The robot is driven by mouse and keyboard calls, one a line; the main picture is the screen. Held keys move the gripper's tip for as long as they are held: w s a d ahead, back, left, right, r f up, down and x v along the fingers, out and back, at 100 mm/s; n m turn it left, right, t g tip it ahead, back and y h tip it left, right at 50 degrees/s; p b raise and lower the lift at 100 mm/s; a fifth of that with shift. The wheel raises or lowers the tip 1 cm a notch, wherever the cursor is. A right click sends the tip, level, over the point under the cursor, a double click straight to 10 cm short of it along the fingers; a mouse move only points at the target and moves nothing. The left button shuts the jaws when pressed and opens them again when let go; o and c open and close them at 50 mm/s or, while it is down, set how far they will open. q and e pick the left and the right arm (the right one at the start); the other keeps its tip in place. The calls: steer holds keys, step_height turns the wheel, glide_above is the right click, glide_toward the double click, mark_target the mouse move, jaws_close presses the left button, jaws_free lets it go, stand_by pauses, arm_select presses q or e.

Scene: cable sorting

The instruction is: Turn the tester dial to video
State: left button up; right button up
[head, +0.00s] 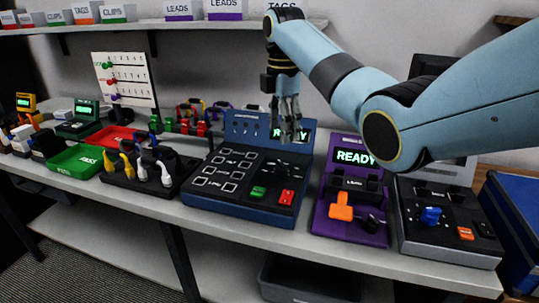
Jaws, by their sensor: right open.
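The blue tester (212,207) stands on the middle of the bench, with a sloped black panel of several white-outlined squares, a green button (258,192) and a red button (286,197). Its screen reads READY, partly hidden by my gripper. A dark dial (281,171) seems to sit on the panel's right part, but its pointer and its setting are too small to read. My right gripper (291,138) is open and empty, fingers pointing down, in front of the screen and above the dial area, apart from it. My left gripper is not in view.
Right of the tester are a purple READY device (322,228) with an orange handle (341,207) and a grey device (410,235) with a blue knob (431,215). Left are a cable rack (130,182) and a green tray (77,170). A shelf (150,25) runs above.

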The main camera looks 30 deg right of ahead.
mark_target(281, 163)
steer(key=f, duration=0.5)
steer(key=shift+s+f, duration=0.2)
steer(key=shift+f, duration=0.15)
step_height(281, 163, down, 3)
steer(key=shift+w, duration=0.15)
steer(key=shift+f, duration=0.9)
steer(key=shift+c, duration=0.3)
steer(key=c, duration=1.1)
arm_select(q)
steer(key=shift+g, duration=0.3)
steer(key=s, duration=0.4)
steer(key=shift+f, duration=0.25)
